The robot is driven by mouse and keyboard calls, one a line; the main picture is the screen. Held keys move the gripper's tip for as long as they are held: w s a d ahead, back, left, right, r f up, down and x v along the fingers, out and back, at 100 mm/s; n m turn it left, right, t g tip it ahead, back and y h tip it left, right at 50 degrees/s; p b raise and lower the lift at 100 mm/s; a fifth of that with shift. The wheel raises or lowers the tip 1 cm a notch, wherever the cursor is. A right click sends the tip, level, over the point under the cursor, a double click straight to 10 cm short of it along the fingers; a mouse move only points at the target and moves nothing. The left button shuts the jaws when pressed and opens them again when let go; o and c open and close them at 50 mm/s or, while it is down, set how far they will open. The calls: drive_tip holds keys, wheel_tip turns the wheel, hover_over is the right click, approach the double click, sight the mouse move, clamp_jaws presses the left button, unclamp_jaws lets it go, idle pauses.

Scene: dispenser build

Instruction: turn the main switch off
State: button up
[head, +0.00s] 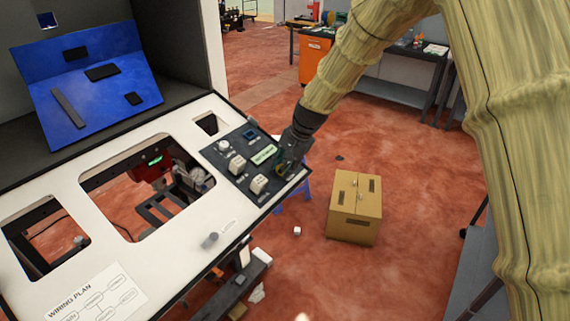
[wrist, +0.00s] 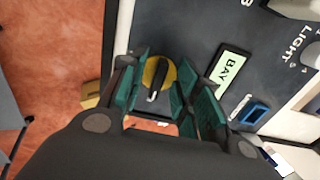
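The main switch (wrist: 157,76) looks like a black rotary knob on a yellow disc, set in the dark control panel (wrist: 190,28). In the wrist view it sits between my gripper's teal fingers. In the head view the gripper mostly hides it. My gripper (head: 287,165) is at the right edge of the panel (head: 238,139). In the wrist view my gripper (wrist: 165,95) has its fingers apart, one on each side of the knob. I cannot tell whether either finger touches it. A pale pointer mark shows at the knob's lower end.
Two white knobs (head: 237,164) (head: 259,184) stand close by on the panel. The white worktop (head: 180,238) has cutouts. A cardboard box (head: 355,207) stands on the red floor.

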clamp_jaws()
drive_tip(key=n+b, duration=0.2)
drive_tip(key=shift+d+f+n, duration=0.1)
drive_tip(key=shift+f+n, duration=0.1)
drive_tip(key=shift+n, duration=0.1)
drive_tip(key=n+b, duration=0.3)
drive_tip(key=n, duration=0.1)
drive_tip(key=shift+s+d+n, duration=0.1)
drive_tip(key=shift+d+n, duration=0.05)
drive_tip(key=shift+n, duration=0.15)
drive_tip(key=n+b, duration=0.2)
drive_tip(key=n, duration=0.3)
drive_tip(key=shift+d, duration=0.2)
drive_tip(key=n+b, duration=0.1)
drive_tip(key=n, duration=0.4)
drive_tip(key=shift+d+n, duration=0.1)
drive_tip(key=shift+n, duration=0.2)
